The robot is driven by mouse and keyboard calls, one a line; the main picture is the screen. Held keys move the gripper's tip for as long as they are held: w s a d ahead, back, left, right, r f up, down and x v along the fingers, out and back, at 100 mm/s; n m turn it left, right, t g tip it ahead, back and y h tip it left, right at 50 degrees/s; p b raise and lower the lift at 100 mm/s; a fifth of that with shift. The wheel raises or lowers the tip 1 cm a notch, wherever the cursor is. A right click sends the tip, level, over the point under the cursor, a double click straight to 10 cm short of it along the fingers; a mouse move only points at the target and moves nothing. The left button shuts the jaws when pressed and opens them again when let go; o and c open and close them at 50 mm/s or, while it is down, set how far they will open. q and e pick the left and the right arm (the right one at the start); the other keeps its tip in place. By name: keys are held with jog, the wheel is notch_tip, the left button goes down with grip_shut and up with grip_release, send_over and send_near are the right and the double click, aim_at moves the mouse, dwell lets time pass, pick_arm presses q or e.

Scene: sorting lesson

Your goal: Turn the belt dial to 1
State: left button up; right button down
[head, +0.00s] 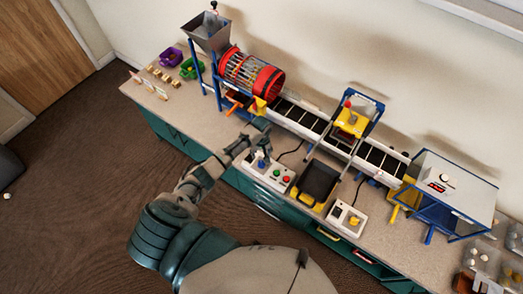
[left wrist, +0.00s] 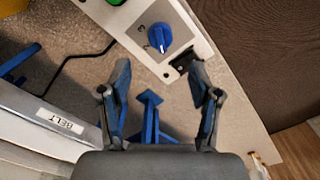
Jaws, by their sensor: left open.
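The belt dial (left wrist: 161,38) is a blue knob on a white control box (left wrist: 190,25). In the left wrist view a 2 and a 3 show beside it. Which number it points to I cannot tell. In the head view the control box (head: 255,171) sits at the table's front edge, with the small blue dial (head: 262,162) at its left end. My left gripper (left wrist: 158,75) is open and empty, its blue-padded fingers apart and short of the dial in the picture. In the head view the left gripper (head: 254,136) hovers by the box. My right gripper is out of view.
A label reading BELT (left wrist: 60,122) is on a pale rail. The conveyor (head: 300,119) runs behind the control box. A red drum (head: 250,74) stands behind.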

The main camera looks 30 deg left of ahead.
pick_arm(q)
jog(key=shift+r, duration=1.6)
